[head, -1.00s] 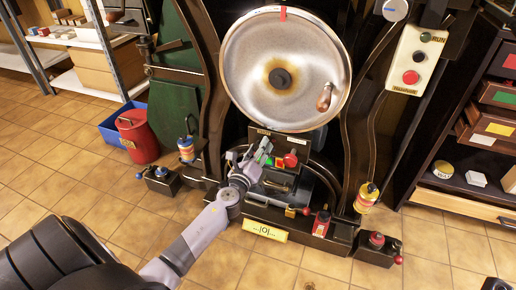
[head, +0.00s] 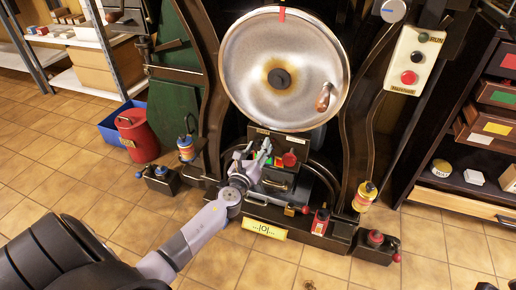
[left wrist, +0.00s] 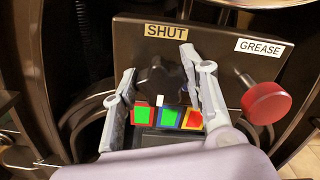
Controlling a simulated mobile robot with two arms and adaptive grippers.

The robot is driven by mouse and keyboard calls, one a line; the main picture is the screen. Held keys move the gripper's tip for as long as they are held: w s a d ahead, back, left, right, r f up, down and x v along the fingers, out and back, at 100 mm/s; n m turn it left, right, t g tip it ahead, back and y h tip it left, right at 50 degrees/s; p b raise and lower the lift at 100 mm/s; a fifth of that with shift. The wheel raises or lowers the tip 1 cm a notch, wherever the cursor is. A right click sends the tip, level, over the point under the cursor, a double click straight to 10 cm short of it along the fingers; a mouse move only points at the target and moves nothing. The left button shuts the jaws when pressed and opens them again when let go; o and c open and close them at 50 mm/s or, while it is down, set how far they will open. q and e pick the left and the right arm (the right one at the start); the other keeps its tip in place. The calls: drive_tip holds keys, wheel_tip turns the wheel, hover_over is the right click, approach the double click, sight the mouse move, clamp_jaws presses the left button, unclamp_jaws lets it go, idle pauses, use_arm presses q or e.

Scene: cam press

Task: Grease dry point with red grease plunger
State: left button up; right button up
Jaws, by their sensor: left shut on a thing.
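The grease plunger is a red round knob (left wrist: 267,103) on a short metal stem below the GREASE label (left wrist: 264,47). It also shows in the head view (head: 290,159), just right of my left gripper (head: 259,153).
A large metal disc (head: 250,65) with a wooden handle hangs above the panel. Cups with blue (head: 186,149) and yellow (head: 365,198) bands and a red one (head: 321,221) stand around the press. A control box (head: 413,68) is at the upper right.

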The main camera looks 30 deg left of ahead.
use_arm(q)
drive_tip(key=o, duration=1.2)
drive_tip(key=shift+s, duration=0.1)
drive_tip(key=v, duration=1.2)
drive_tip(key=shift+f, duration=0.1)
